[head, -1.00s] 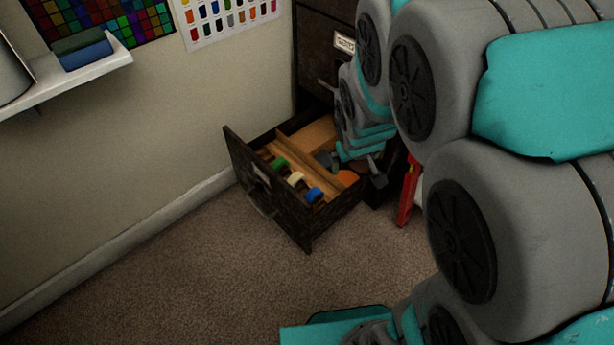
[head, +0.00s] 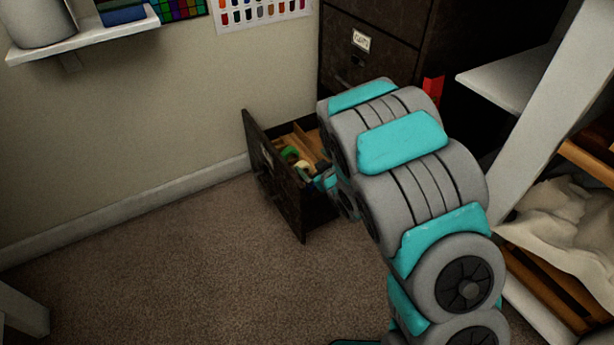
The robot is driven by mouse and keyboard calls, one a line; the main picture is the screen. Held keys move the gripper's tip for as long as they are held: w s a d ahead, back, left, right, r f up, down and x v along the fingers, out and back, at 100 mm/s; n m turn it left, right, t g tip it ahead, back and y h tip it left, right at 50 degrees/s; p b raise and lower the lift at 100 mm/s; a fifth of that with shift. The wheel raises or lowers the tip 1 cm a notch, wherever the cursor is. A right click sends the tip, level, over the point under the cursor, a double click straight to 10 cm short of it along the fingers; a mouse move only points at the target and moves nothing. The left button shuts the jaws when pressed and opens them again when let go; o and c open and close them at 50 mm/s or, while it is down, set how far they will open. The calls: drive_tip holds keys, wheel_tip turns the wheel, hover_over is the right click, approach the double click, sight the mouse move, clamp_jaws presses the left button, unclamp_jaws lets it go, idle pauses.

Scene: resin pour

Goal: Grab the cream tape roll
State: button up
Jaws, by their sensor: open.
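The cream tape roll (head: 303,169) lies in the open bottom drawer (head: 277,178) of the dark cabinet. A green tape roll (head: 290,153) is just behind it, farther back to the left. My gripper (head: 315,176) is low at the drawer, right beside the cream roll at its right. It is small and dark in the head view and partly covered by my arm. It is open, and I cannot tell whether its fingers are around the roll or only beside it. The right part of the drawer is hidden behind my arm.
The dark cabinet (head: 375,42) stands behind the drawer against the wall. A white shelf (head: 85,38) is at the upper left. A rack with crumpled cloth (head: 560,222) stands at the right. The carpet (head: 150,275) in front and left is clear.

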wheel_tip(320, 180, down, 8)
drive_tip(key=shift+f+b, duration=0.2)
drive_tip(key=shift+b, duration=0.3)
drive_tip(key=shift+w+a, duration=0.35)
drive_tip(key=shift+w, duration=0.2)
drive_tip(key=shift+b+x, duration=0.35)
drive_tip(key=shift+x, duration=2.75)
drive_tip(key=c, duration=1.3)
drive_tip(key=shift+r, duration=0.15)
